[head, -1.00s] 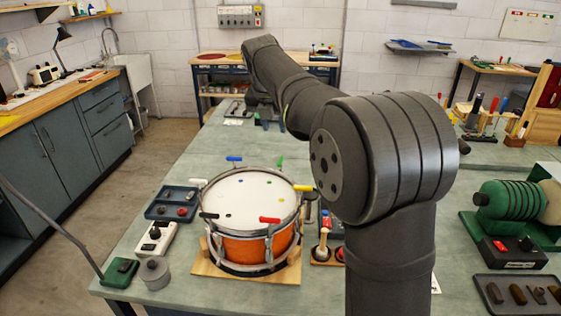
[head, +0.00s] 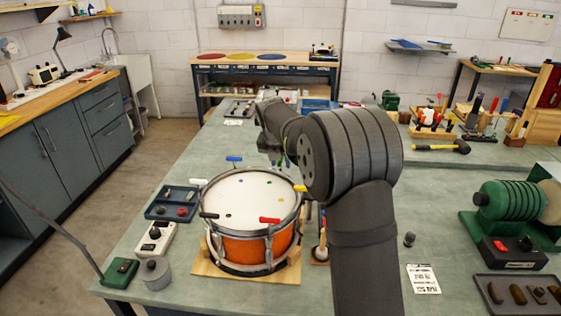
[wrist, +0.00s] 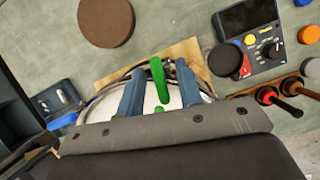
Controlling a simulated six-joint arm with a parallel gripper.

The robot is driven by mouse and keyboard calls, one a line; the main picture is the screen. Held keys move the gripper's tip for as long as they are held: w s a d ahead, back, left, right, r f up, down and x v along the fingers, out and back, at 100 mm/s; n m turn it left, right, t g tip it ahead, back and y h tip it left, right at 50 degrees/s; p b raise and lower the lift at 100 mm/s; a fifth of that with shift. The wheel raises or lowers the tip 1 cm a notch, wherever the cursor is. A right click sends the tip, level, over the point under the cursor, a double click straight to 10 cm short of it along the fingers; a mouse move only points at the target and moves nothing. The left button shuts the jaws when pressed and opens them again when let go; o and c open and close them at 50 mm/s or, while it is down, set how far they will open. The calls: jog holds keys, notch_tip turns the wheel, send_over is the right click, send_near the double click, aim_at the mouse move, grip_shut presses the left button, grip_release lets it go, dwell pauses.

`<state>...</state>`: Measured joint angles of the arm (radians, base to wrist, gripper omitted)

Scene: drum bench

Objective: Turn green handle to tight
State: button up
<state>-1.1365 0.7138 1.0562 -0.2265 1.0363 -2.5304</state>
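The drum, with an orange shell (head: 243,249) and white head, stands on a wooden board. Blue (head: 234,159), black (head: 208,215), red (head: 270,220) and yellow (head: 299,188) handles sit around its rim. In the wrist view the green handle (wrist: 158,74) shows between the two blue-grey fingers of my gripper (wrist: 160,70). The fingers are apart, with a gap visible on each side of the handle. Height above the handle is hard to judge.
A blue tray (head: 176,201) and a white switch box (head: 155,239) stand left of the drum. A green machine (head: 510,212) and a dark tray (head: 522,294) are at right. A printed card (head: 423,279) lies on the bench. The wrist view shows a control box (wrist: 262,42) near the drum.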

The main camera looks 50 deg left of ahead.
jog(key=shift+f, duration=0.1)
grip_shut()
jog(key=shift+m, duration=0.4)
jog(key=m+h, duration=0.1)
jog(key=m, duration=0.1)
jog(key=m+h, duration=0.1)
jog(key=m, duration=0.2)
jog(key=shift+m+t, duration=0.3)
jog(key=shift+t, duration=0.1)
jog(key=m+h, duration=0.1)
jog(key=m, duration=0.2)
jog(key=m+h, duration=0.1)
jog(key=m, duration=0.1)
jog(key=shift+m+g+h, duration=0.3)
jog(key=shift+m, duration=0.1)
